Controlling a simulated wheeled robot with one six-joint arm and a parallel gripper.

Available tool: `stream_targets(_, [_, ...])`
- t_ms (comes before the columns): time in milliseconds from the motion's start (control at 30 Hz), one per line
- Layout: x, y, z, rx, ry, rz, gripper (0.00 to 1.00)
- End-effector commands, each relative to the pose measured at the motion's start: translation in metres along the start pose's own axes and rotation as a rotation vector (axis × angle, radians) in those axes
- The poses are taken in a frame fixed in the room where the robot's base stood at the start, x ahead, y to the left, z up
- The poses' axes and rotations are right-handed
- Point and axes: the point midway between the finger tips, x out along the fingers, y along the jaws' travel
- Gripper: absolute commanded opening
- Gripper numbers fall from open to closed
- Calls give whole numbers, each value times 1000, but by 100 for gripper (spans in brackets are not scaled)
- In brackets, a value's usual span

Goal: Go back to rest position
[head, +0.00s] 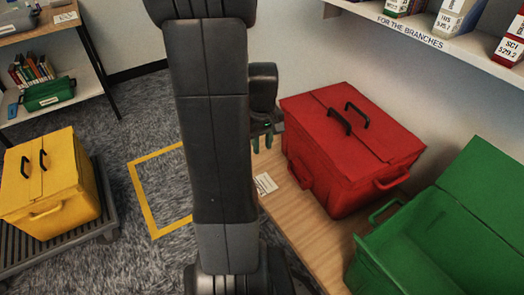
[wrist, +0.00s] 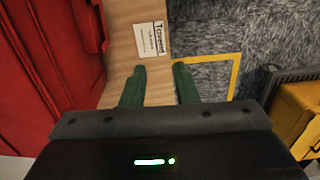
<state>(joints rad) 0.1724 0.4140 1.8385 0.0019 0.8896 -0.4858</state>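My gripper (wrist: 160,80) shows in the wrist view with its two green fingers apart and nothing between them. In the head view my gripper (head: 262,142) hangs just left of the red crate, above the wooden table's edge, partly hidden by my dark arm. In the wrist view the fingers point towards the table edge, near a white label (wrist: 149,39).
A closed red crate (head: 350,160) and an open, empty-looking green crate (head: 420,250) stand on the wooden table (head: 318,236). A closed yellow crate (head: 60,190) sits on a grey roller rack (head: 98,232). A yellow-outlined floor square (head: 147,208) lies clear. A shelf (head: 440,50) overhangs.

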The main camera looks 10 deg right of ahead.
Motion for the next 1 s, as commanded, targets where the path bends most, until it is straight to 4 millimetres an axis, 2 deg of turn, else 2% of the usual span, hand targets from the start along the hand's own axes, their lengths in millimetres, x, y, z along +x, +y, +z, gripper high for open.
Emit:
stream_targets(33, [-7,0,0,1,1,0,27])
stream_targets(167, [-12,1,0,1,1,0,27])
stream_targets(567, [-10,1,0,1,-1,0,27])
stream_targets(767, [13,-1,0,-1,-3,-2,27])
stream_targets(1000, [62,-3,-1,-3,-4,-1,27])
